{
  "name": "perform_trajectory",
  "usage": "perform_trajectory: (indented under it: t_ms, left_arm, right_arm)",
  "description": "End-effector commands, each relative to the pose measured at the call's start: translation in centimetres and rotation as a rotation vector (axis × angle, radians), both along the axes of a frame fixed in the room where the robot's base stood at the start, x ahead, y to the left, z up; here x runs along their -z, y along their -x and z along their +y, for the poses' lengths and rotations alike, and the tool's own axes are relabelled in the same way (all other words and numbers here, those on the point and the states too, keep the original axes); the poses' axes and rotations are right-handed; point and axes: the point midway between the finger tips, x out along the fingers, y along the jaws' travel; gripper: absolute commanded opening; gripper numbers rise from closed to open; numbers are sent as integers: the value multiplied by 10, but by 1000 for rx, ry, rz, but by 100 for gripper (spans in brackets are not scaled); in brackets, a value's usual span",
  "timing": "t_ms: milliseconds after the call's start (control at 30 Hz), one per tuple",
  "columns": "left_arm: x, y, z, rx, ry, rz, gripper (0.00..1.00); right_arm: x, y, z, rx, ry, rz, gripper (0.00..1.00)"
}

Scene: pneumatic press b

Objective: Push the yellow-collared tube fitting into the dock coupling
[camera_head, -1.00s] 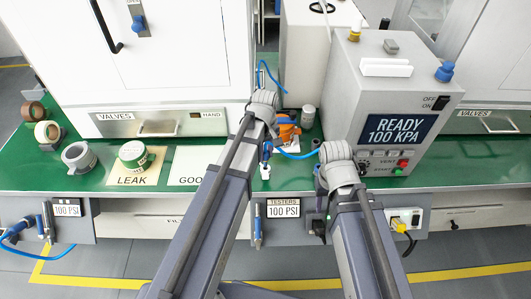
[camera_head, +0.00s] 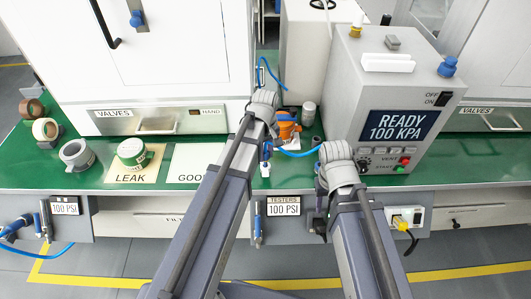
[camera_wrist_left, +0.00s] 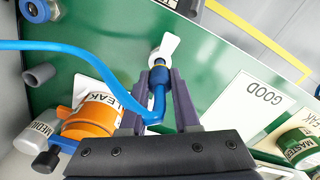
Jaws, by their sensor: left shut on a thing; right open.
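My left gripper (camera_head: 266,150) is above the green bench, and its fingers also show in the left wrist view (camera_wrist_left: 160,88). They are shut on a blue tube fitting (camera_wrist_left: 157,93) with a white tip (camera_wrist_left: 165,48); a blue tube (camera_wrist_left: 70,46) runs from it.
An orange valve (camera_wrist_left: 95,118) and a grey cylinder (camera_wrist_left: 39,74) lie close to the left gripper. The tester box (camera_head: 395,100) reads READY 100 KPA and stands right. LEAK (camera_head: 132,177) and GOOD (camera_head: 190,165) mats lie left.

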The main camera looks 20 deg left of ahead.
Motion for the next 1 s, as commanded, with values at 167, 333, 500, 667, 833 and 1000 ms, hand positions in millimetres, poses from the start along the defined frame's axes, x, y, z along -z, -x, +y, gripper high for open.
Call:
perform_trajectory:
  t_ms: [167, 333, 500, 667, 833, 1000]
  left_arm:
    - [6, 0, 0, 0, 0, 0, 0]
    - [10, 0, 0, 0, 0, 0, 0]
    - [14, 0, 0, 0, 0, 0, 0]
    - [18, 0, 0, 0, 0, 0, 0]
    - [22, 0, 0, 0, 0, 0, 0]
    - [26, 0, 0, 0, 0, 0, 0]
  right_arm:
    - [6, 0, 0, 0, 0, 0, 50]
    - [10, 0, 0, 0, 0, 0, 50]
    - [14, 0, 0, 0, 0, 0, 50]
    - [18, 0, 0, 0, 0, 0, 50]
    - [22, 0, 0, 0, 0, 0, 50]
    - [26, 0, 0, 0, 0, 0, 50]
